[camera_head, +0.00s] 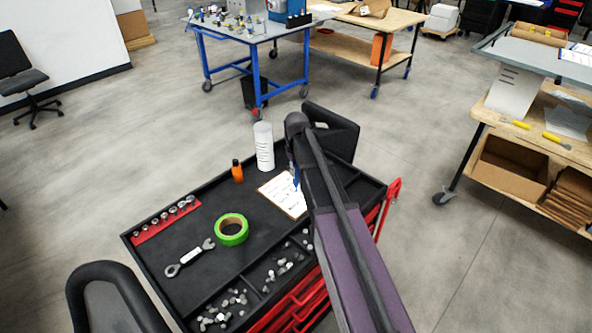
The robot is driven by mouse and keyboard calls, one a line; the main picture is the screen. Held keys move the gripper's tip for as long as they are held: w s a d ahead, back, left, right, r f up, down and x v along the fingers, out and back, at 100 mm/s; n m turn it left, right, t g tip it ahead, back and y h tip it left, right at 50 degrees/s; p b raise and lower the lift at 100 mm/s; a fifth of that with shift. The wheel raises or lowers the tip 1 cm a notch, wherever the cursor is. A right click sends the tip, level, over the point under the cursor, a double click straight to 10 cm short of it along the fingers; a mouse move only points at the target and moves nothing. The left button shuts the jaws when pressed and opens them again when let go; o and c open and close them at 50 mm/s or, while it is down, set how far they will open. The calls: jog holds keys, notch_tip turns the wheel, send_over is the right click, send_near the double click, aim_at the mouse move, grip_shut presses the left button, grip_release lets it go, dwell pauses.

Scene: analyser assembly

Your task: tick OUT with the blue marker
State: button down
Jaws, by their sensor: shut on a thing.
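A white sheet on a brown board (277,197) lies on the black top of the tool cart, partly covered by my arm. Its print, including any OUT box, is too small to read. My gripper (293,165) is over the right part of the sheet, mostly hidden behind my own arm. It is shut on the blue marker (297,181), which shows as a thin blue strip pointing down at the sheet. I cannot tell whether the tip touches the paper.
On the cart top (205,228) are a white cylinder (264,147), an orange bottle (237,171), a green tape roll (231,229), a wrench (190,257) and a red socket rail (165,220). Trays of loose fasteners (283,266) line the front edge. A blue workbench (250,38) stands behind.

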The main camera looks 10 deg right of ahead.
jog(key=shift+r+p, duration=2.55)
jog(key=shift+r, duration=0.25)
